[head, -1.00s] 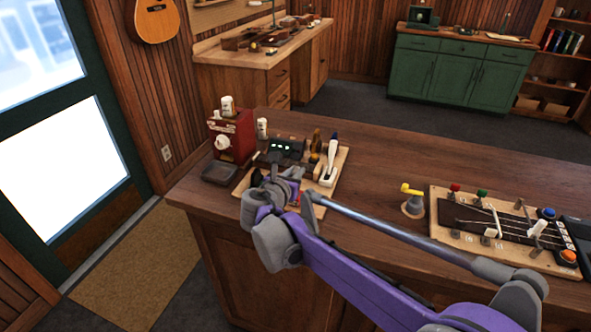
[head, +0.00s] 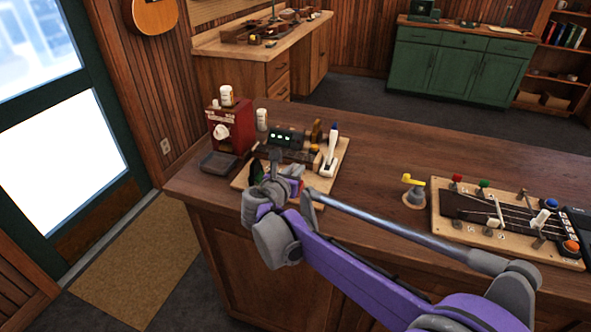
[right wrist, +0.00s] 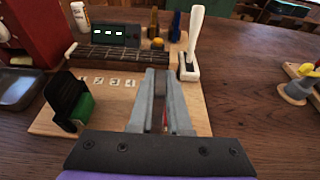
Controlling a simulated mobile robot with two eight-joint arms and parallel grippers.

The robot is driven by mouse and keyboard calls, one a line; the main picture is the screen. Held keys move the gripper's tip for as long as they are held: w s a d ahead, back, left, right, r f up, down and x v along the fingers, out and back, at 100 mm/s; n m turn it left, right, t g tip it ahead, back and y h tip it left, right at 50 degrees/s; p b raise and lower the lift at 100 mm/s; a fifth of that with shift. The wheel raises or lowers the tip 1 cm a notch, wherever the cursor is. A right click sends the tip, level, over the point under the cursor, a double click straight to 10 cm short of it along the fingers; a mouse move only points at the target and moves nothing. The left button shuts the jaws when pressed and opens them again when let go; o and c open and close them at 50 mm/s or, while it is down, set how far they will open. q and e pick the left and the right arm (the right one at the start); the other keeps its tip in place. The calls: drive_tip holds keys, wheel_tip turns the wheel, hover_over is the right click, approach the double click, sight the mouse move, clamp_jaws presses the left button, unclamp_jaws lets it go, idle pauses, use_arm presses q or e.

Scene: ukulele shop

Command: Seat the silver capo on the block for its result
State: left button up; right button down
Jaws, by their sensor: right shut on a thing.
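My right gripper (right wrist: 157,85) is over the light wooden board at the counter's left end; it also shows in the head view (head: 277,165). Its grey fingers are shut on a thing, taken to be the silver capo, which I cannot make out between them. A spot of red shows low by the fingers. The dark fretted block (right wrist: 122,57) lies just beyond the fingertips, with nothing seen clamped on it. My left gripper is not in view.
A black and green capo (right wrist: 72,103) stands left of the fingers, near printed numbers. A white-handled lever (right wrist: 193,45) stands to the right. A red box (head: 231,126) and dark tray (head: 217,163) are at left. The counter between board and yellow-topped peg (head: 413,190) is clear.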

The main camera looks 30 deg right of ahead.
drive_tip(key=shift+f+b, duration=0.4)
drive_tip(key=shift+f, duration=0.25)
idle(0.6)
drive_tip(key=c, duration=1.2)
unclamp_jaws()
drive_tip(key=shift+o, duration=0.2)
drive_tip(key=p+v, duration=0.3)
drive_tip(key=v, duration=0.8)
